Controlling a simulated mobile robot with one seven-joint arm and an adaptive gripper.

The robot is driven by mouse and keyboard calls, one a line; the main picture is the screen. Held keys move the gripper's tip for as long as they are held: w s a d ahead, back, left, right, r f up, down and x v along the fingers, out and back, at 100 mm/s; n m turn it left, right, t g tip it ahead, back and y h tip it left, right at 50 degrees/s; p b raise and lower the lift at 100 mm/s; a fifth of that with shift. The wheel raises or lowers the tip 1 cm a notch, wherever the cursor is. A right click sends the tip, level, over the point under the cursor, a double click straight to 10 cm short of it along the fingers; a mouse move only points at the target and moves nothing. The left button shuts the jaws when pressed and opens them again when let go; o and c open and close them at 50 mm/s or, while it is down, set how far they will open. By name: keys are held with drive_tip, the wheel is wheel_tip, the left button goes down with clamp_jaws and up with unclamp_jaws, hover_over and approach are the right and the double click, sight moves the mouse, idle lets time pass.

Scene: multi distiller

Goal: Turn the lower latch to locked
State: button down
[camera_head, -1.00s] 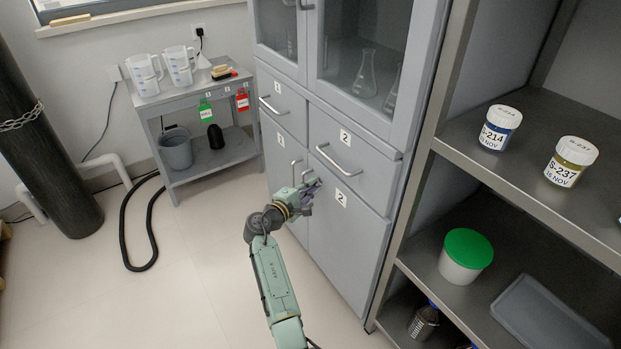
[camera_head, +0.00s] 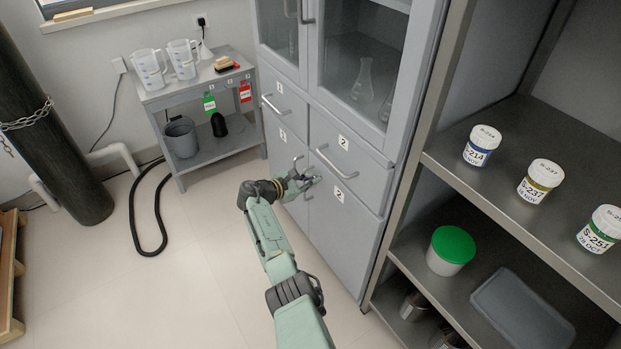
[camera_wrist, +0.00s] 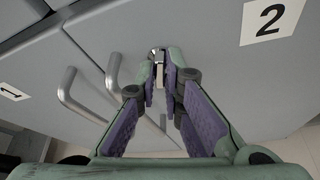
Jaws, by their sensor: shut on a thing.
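My gripper (camera_head: 313,182) is at the front of the lower cabinet door marked 2 (camera_head: 348,238), beside the door handles. In the wrist view its purple-padded fingers (camera_wrist: 158,72) are closed around a small shiny metal latch (camera_wrist: 157,55) on the door. The fingers hide most of the latch, so its exact angle is hard to tell. In the head view the latch is hidden by my gripper.
Two bar handles (camera_wrist: 70,100) stand out just left of my fingers in the wrist view. A drawer handle (camera_head: 335,163) sits above. An open shelf (camera_head: 500,190) with jars stands close on the right.

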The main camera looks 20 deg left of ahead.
drive_tip(key=shift+w+a+n+g+h+b, duration=0.15)
drive_tip(key=shift+n+g+h+b, duration=0.55)
drive_tip(key=shift+n, duration=0.6)
drive_tip(key=c, duration=1.7)
unclamp_jaws()
drive_tip(key=v, duration=1.2)
